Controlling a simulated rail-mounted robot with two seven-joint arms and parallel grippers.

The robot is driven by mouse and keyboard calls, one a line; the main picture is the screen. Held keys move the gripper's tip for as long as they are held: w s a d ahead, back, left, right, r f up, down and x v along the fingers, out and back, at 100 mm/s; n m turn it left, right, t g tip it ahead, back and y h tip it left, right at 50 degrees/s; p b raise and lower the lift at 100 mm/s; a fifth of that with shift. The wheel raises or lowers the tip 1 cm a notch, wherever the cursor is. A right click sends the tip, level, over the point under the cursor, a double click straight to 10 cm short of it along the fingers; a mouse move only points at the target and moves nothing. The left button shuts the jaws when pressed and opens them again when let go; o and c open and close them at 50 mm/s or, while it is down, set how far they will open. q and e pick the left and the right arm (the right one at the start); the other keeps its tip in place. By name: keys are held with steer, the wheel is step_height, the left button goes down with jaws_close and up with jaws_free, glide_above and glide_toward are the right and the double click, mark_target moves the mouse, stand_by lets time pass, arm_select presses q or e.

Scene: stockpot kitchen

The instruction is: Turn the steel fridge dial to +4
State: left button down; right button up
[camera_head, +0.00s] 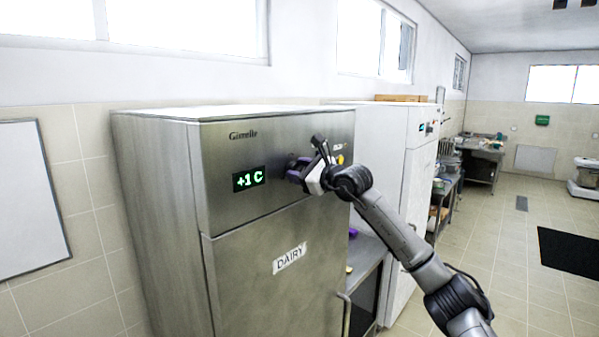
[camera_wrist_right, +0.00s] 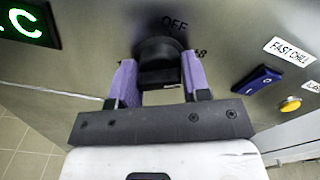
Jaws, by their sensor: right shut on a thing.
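The steel fridge (camera_head: 270,150) stands at the left in the head view, with a green display (camera_head: 249,179) reading "+1 C". The black dial (camera_wrist_right: 160,52) is at the top middle of the right wrist view, with "OFF" above it and a partly hidden mark ending in 8 at its right. My right gripper (camera_wrist_right: 160,80) has its purple fingers shut on the dial, one on each side. In the head view my right gripper (camera_head: 298,172) is at the upper panel, right of the display, and hides the dial. My left gripper is not in view.
A blue rocker switch (camera_wrist_right: 257,80) under a "FAST CHILL" label (camera_wrist_right: 290,50) and a yellow button (camera_wrist_right: 290,105) sit right of the dial. A white cabinet (camera_head: 395,150) stands beyond the fridge. The floor at the right is largely clear.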

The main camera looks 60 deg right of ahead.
steer(key=m+b, duration=0.1)
steer(key=m, duration=0.1)
steer(key=shift+m, duration=0.3)
steer(key=m, duration=0.3)
steer(key=shift+m+b, duration=0.3)
steer(key=shift+b, duration=0.05)
steer(key=m, duration=0.5)
steer(key=shift+b, duration=0.4)
steer(key=m, duration=0.8)
steer(key=shift+b, duration=0.35)
steer(key=m, duration=0.3)
steer(key=shift+m, duration=0.6)
